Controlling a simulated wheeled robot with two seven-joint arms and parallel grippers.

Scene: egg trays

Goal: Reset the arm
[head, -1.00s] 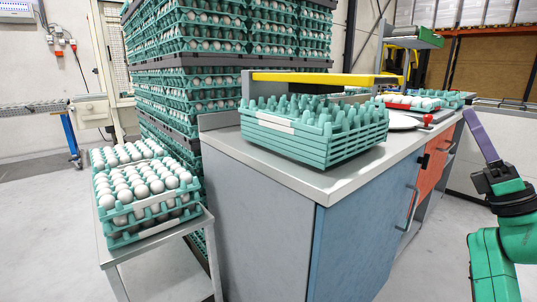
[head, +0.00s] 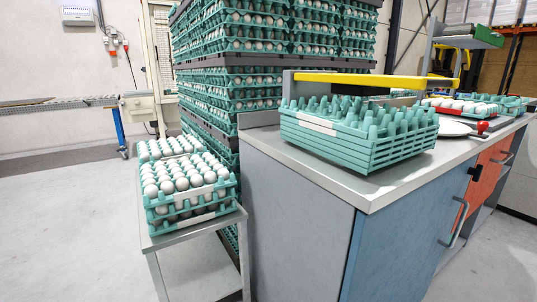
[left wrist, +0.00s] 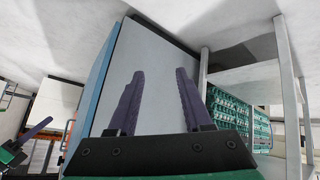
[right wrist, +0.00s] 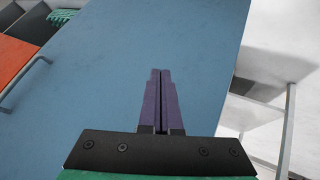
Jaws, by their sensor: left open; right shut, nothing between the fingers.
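Neither gripper shows in the head view now. In the left wrist view my left gripper (left wrist: 157,100) has its two purple fingers spread apart with nothing between them. Beyond them is the grey side of the cabinet (left wrist: 160,62). In the right wrist view my right gripper (right wrist: 160,75) has its purple fingers together and empty. It points toward the blue cabinet door (right wrist: 110,80).
A stack of empty green egg trays (head: 350,150) stands on the cabinet's worktop (head: 385,188). Filled egg trays (head: 190,195) sit on a low metal table (head: 195,230) at the left. Tall stacks of filled trays (head: 210,80) rise behind. The floor (head: 70,230) at the left is clear.

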